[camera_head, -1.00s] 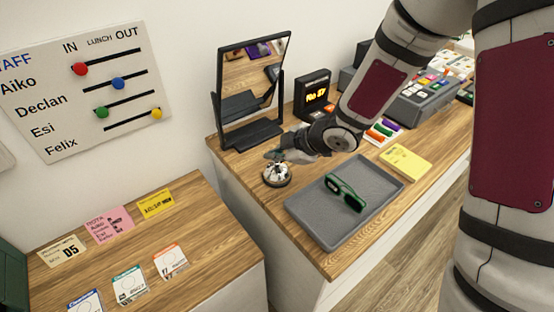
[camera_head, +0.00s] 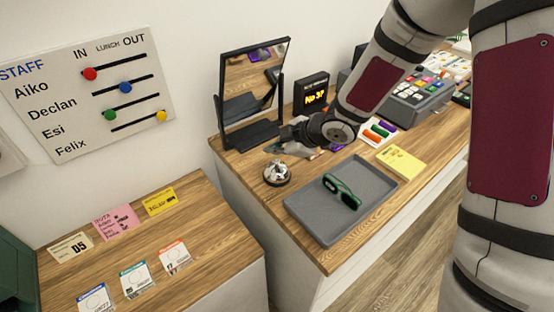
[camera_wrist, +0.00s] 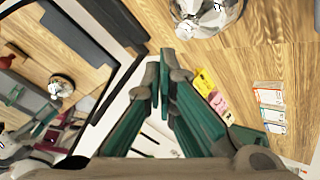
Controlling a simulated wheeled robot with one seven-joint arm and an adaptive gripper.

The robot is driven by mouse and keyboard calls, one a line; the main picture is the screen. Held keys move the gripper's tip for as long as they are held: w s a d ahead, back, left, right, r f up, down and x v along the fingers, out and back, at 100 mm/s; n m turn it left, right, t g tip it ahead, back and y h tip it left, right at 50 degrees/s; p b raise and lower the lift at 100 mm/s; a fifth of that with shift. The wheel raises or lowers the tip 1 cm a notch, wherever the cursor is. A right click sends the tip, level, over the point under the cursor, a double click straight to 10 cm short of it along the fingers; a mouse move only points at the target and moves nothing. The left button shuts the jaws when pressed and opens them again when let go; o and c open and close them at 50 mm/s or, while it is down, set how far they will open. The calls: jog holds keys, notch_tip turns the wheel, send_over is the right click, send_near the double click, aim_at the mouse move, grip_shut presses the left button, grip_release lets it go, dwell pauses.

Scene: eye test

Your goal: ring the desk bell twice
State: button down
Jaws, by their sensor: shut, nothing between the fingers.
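The silver desk bell (camera_head: 277,173) stands upright on its dark base at the left end of the wooden counter, in front of the mirror. In the wrist view the bell (camera_wrist: 208,14) is at the top edge, partly cut off, beyond and right of the fingertips. My gripper (camera_head: 278,148) is above and slightly behind the bell in the head view, and a gap shows between them. Its green-sided fingers (camera_wrist: 165,62) are shut and empty in the wrist view.
A framed tilting mirror (camera_head: 250,90) stands behind the bell, close to my gripper. Yellow notes (camera_head: 400,162), a number display (camera_head: 311,95) and a card terminal (camera_head: 415,100) are farther right.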

aim_at(276, 162)
jog(key=shift+s+r+p, duration=0.1)
jog(key=shift+r+p, duration=1.6)
jog(key=shift+r, duration=0.5)
dwell(0.4)
